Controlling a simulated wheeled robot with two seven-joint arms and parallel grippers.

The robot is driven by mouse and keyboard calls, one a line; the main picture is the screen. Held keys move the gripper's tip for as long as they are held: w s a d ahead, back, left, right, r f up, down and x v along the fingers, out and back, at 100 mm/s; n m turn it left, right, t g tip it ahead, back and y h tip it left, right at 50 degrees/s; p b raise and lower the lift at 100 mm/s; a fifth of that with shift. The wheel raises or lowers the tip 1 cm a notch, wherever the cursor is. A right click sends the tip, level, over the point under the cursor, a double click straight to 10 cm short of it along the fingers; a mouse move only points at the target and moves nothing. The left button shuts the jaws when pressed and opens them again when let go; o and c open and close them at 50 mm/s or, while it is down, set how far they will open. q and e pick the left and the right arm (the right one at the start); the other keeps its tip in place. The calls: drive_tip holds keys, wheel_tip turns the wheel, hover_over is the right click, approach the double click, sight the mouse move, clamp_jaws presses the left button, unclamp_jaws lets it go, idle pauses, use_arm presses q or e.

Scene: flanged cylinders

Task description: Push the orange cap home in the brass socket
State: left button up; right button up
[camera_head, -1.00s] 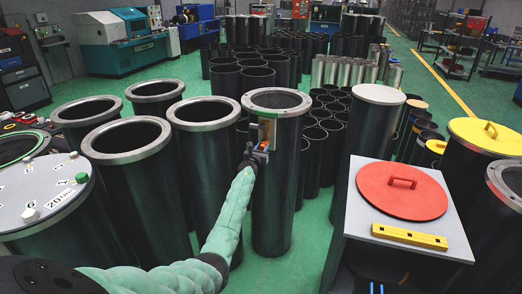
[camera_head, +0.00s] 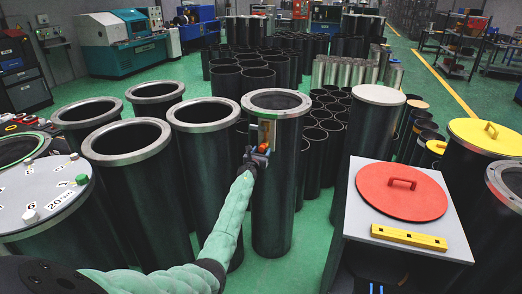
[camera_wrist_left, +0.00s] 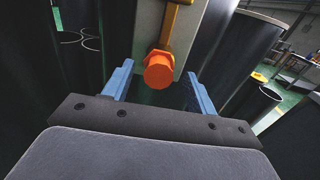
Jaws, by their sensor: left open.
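The orange cap (camera_wrist_left: 159,70) is a small hex-shaped piece in front of the brass socket (camera_wrist_left: 171,26) in the left wrist view. The socket is on a pale plate on the side of a dark flanged cylinder (camera_head: 274,200). I cannot tell how deep the cap sits. My left gripper (camera_wrist_left: 158,76) is open, its two blue fingers on either side of the cap with visible gaps. In the head view the left gripper (camera_head: 259,156) is close to the plate, and the cap is a small orange spot partly hidden by it. My right gripper is not in view.
Several dark flanged cylinders stand close on the left, near a round white panel (camera_head: 40,190) with knobs. A box with a red lid (camera_head: 402,190) and a yellow level (camera_head: 409,236) stands at right. Green floor shows around the cylinder's base.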

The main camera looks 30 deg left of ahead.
use_arm(q)
drive_tip(key=shift+r+p+v, duration=0.25)
drive_tip(key=shift+p+v, duration=0.85)
drive_tip(key=shift+v, duration=0.15)
drive_tip(key=shift+p+v, duration=1)
drive_tip(key=shift+v, duration=0.6)
drive_tip(key=shift+f, duration=0.1)
